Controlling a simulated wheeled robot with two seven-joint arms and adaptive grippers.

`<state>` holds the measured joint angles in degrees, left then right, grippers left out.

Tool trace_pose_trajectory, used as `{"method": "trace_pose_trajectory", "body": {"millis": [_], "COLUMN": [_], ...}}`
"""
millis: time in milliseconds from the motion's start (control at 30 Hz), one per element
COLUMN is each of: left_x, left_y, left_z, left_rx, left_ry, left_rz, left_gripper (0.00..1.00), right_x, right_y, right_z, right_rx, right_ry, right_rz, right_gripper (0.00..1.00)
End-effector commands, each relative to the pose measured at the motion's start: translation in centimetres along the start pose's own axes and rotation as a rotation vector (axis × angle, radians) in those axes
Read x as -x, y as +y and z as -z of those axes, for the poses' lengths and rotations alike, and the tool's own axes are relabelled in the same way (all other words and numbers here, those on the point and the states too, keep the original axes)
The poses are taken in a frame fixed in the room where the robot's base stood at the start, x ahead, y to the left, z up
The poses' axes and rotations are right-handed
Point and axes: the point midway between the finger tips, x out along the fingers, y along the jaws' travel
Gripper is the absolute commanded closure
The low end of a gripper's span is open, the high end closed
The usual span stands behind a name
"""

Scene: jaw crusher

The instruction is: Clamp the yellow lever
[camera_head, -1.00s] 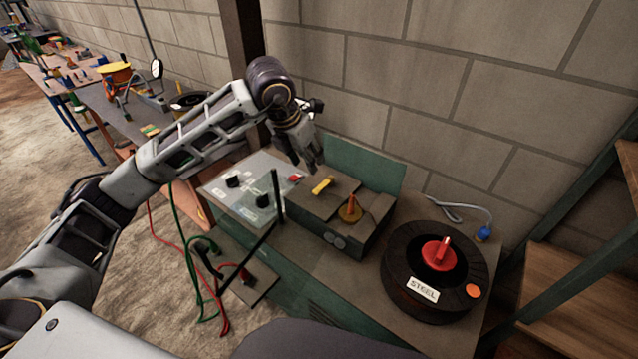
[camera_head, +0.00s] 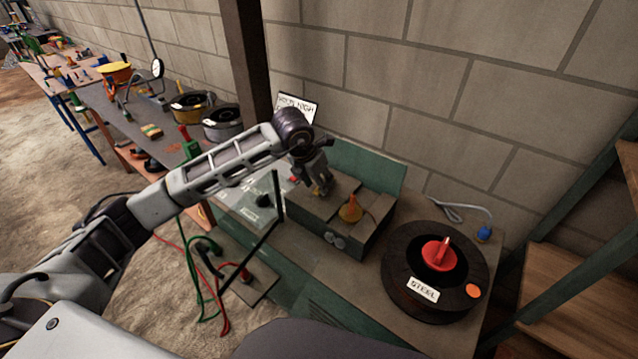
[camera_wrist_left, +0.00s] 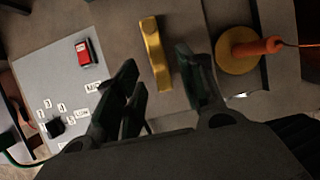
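The yellow lever (camera_wrist_left: 154,50) shows in the left wrist view as a narrow bar on top of a grey box. In the head view only a bit of yellow shows under my left gripper (camera_head: 319,187). In the left wrist view my left gripper (camera_wrist_left: 162,88) is open. Its two dark fingers are apart, and the lever lies in line with the gap between them. I cannot tell whether either finger touches it. My right gripper is not in view.
A round yellow base with an orange handle (camera_wrist_left: 240,52) sits right of the lever on the same grey box (camera_head: 360,238). A light panel with a red switch (camera_wrist_left: 83,53) lies left. A black drum marked STEEL (camera_head: 405,290) stands right. A wall rises behind.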

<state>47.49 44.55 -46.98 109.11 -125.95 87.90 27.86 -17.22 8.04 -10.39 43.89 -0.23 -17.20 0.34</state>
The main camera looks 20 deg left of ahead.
Motion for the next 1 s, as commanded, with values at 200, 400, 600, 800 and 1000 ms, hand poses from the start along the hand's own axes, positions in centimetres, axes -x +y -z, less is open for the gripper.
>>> {"method": "trace_pose_trajectory", "body": {"millis": [200, 400, 600, 800, 1000], "left_x": [-1.4, -1.6, -1.6, -1.6, -1.5], "left_y": [0.0, 0.0, 0.0, 0.0, 0.0], "left_z": [0.1, 0.1, 0.1, 0.1, 0.1], "left_rx": [0.000, -0.001, -0.001, -0.001, 0.000], "left_ry": [0.002, 0.001, 0.001, 0.001, 0.001], "left_rz": [0.000, 0.000, 0.000, 0.000, 0.000], "left_gripper": [0.61, 0.61, 0.68, 0.94, 1.00], "right_x": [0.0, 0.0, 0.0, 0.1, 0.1], "right_y": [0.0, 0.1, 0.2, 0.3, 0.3], "right_z": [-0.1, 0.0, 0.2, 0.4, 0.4], "right_rx": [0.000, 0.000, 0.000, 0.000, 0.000], "right_ry": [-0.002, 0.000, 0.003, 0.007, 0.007], "right_rz": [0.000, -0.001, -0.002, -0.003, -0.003], "right_gripper": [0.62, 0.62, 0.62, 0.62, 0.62]}}
